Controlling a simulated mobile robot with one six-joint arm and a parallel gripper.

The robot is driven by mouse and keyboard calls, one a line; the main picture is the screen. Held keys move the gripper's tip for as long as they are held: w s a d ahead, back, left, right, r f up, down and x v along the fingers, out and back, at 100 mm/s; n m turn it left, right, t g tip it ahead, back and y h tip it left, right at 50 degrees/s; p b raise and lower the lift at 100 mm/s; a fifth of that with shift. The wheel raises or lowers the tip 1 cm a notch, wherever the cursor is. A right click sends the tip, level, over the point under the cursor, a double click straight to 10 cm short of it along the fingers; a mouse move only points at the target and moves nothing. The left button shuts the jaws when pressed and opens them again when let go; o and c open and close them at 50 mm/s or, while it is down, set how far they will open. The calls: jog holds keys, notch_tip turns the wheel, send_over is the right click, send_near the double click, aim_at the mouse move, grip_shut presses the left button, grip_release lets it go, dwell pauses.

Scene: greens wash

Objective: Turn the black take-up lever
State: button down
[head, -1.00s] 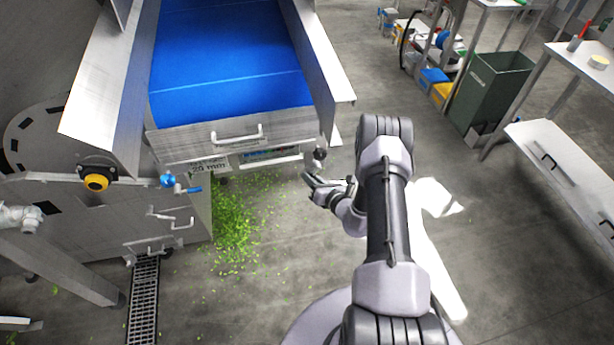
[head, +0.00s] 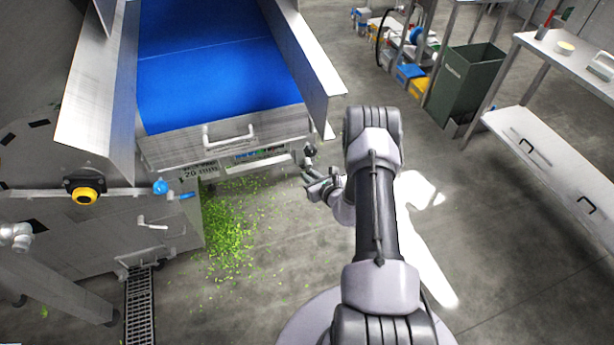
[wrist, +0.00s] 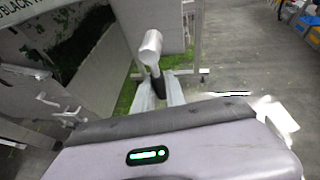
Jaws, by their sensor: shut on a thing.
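The black take-up lever shows a dark knob (head: 310,150) at the right front corner of the blue-belted conveyor in the head view. In the wrist view a pale bar (wrist: 150,45) runs down to a dark end (wrist: 158,87) between my fingers; this looks like the lever. My gripper (head: 308,173) is at this corner, just below the knob. It also shows in the wrist view (wrist: 159,95), shut on that dark end. The exact contact is small and partly hidden by the gripper.
The conveyor's blue belt (head: 205,70) lies behind a metal end plate with a white handle (head: 228,134). Green scraps (head: 228,232) litter the floor. A dark bin (head: 465,82) stands at the right.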

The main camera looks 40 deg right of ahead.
jog(key=shift+d, duration=0.1)
jog(key=c, duration=1.4)
grip_release()
jog(key=p+v, duration=0.5)
jog(key=v, duration=1.2)
jog(key=shift+s+r, duration=0.1)
jog(key=shift+s, duration=0.1)
